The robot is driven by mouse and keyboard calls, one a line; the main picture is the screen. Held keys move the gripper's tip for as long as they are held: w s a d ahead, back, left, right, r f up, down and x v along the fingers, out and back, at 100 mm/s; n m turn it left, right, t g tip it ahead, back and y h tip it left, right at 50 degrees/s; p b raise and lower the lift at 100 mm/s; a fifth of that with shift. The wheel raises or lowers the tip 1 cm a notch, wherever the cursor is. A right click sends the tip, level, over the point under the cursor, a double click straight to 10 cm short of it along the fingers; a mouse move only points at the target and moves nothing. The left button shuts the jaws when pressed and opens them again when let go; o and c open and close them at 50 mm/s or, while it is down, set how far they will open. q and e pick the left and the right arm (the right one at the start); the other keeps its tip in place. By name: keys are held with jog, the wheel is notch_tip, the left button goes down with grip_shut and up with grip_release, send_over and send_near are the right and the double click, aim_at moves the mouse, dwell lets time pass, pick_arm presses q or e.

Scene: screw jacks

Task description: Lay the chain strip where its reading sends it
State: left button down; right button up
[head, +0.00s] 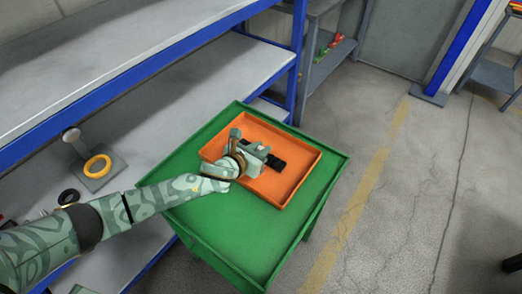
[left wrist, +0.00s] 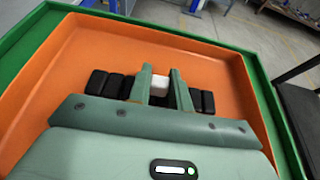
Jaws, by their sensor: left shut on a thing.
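The chain strip is a row of black links (left wrist: 107,85) with a pale, white-looking middle piece (left wrist: 160,82) between my fingers in the left wrist view. Its black links (head: 276,163) also show beside the gripper in the head view. My left gripper (head: 262,155) is over the orange tray (head: 286,191); its fingers in the left wrist view (left wrist: 161,90) are shut on the strip's middle, with links sticking out on both sides. The strip is in or just above the tray; I cannot tell whether it touches the floor of it. My right gripper is not in view.
The orange tray stands on a green table (head: 230,233) with a raised rim. A blue-and-grey shelf (head: 110,110) stands at left, holding a grey stand with a yellow ring (head: 97,167) and a black ring (head: 68,197). Open floor (head: 400,210) lies to the right.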

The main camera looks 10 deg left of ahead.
pick_arm(q)
jog(key=shift+r, duration=0.15)
jog(key=c, duration=1.3)
grip_release()
jog(key=shift+f, duration=0.2)
jog(key=shift+c, duration=0.2)
jog(key=shift+o, duration=0.3)
jog(key=shift+r, duration=0.25)
jog(key=p+v, duration=0.5)
jog(key=v, duration=0.6)
jog(key=shift+s+a+r, duration=0.15)
jog(key=shift+s+a, duration=0.05)
jog(key=shift+s, duration=0.25)
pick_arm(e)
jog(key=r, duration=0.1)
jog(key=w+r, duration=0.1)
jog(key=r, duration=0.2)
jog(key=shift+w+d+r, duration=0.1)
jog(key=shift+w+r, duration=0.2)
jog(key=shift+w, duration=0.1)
